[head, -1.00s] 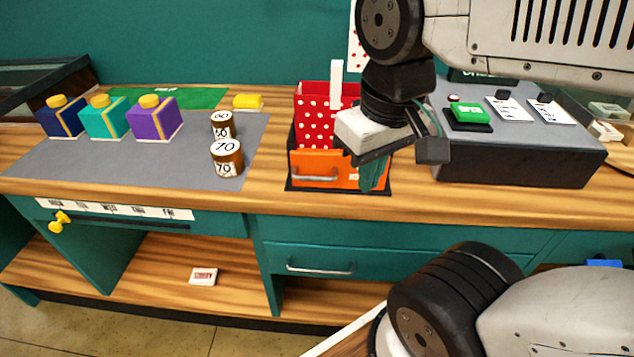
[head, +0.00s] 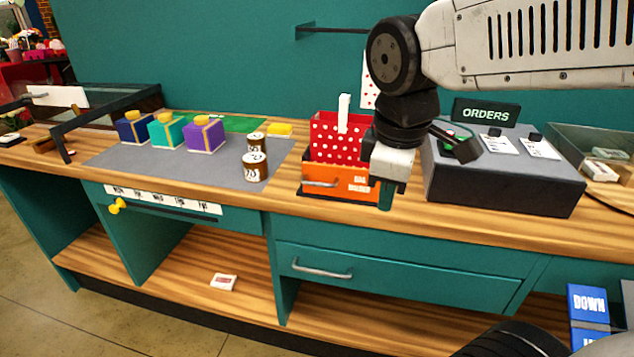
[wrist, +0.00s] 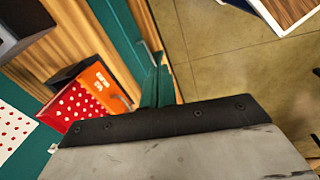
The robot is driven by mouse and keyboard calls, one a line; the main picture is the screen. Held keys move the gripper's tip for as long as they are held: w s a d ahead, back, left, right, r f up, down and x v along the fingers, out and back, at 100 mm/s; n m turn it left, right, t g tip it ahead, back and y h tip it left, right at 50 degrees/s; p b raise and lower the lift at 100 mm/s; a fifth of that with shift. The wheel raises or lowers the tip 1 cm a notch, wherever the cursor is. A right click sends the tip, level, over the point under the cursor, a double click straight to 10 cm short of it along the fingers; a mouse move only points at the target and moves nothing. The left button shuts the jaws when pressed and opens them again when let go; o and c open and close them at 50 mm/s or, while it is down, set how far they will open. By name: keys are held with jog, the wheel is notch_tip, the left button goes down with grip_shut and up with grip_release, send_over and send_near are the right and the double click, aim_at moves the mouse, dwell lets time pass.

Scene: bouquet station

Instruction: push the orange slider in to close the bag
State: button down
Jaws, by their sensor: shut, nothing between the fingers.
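The orange slider (head: 322,186) is the orange front with a handle below the bag on the counter; it also shows in the wrist view (wrist: 97,86). The red bag with white dots (head: 335,150) stands upright just behind it, its top looking open; the wrist view shows it too (wrist: 75,104). A white strip (head: 344,113) rises from the bag. My gripper (head: 386,197) is shut and empty at the slider's right end, towards the counter's front edge. Its teal fingers (wrist: 156,88) lie together. Whether they touch the slider is unclear.
A dark orders console (head: 500,185) stands close on the right. Two round labelled pots (head: 255,166) and several coloured boxes (head: 205,135) stand on the grey mat (head: 115,160) to the left. A teal drawer (head: 390,275) is below the counter.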

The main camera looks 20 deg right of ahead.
aim_at(322, 170)
jog(key=w+a+n+t+h, duration=0.1)
jog(key=w+a+n, duration=0.2)
jog(key=w+n, duration=0.65)
jog(key=w+a+n, duration=0.3)
jog(key=w+n, duration=0.5)
jog(key=n, duration=0.2)
jog(key=shift+w+d+f, duration=0.7)
jog(key=shift+w+f, duration=0.2)
jog(key=shift+f, duration=0.9)
jog(key=shift+w+d+f, duration=0.65)
jog(key=shift+w+f, duration=0.3)
jog(key=shift+f, duration=0.9)
jog(key=shift+w+d+f, duration=0.7)
jog(key=shift+w+f, duration=0.2)
jog(key=shift+f, duration=0.9)
jog(key=w+d, duration=0.1)
jog(key=w, duration=0.1)
jog(key=w+d, duration=0.1)
jog(key=shift+w+d, duration=0.35)
jog(key=shift+w, duration=0.05)
jog(key=shift+w+d+r, duration=0.1)
jog(key=shift+w+d, duration=0.05)
jog(key=shift+w, duration=0.05)
